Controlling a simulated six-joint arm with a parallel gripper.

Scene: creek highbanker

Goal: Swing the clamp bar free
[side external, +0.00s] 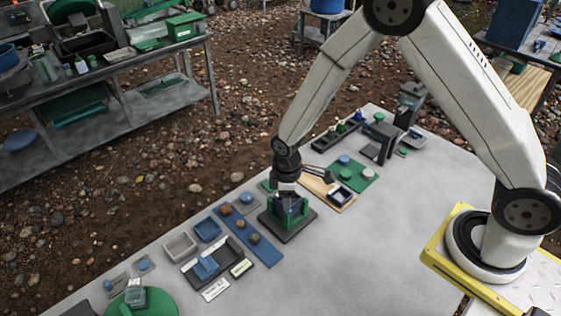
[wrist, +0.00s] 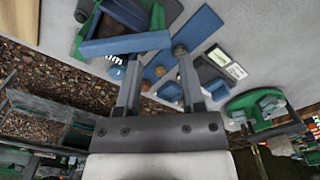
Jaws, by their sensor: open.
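A green-sided fixture (side external: 304,212) stands on a dark square base (side external: 286,238) near the middle of the table. My gripper (side external: 289,200) is down at it from above and hides part of it. In the wrist view the fixture's green side (wrist: 157,17) is at the upper left. A blue bar (wrist: 110,46), which looks like the clamp bar, lies across its near side. My gripper (wrist: 158,56) is open there. The bar's right end reaches between the two fingertips. The left fingertip is at the bar's edge; I cannot tell whether it touches. Nothing is visibly gripped.
A blue strip (side external: 262,248) with several round brown pieces lies left of the fixture, beside a dark tray (side external: 228,270). A green mat (side external: 361,176) and a wooden board (side external: 318,186) lie to its right. The table front (side external: 370,240) is clear.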

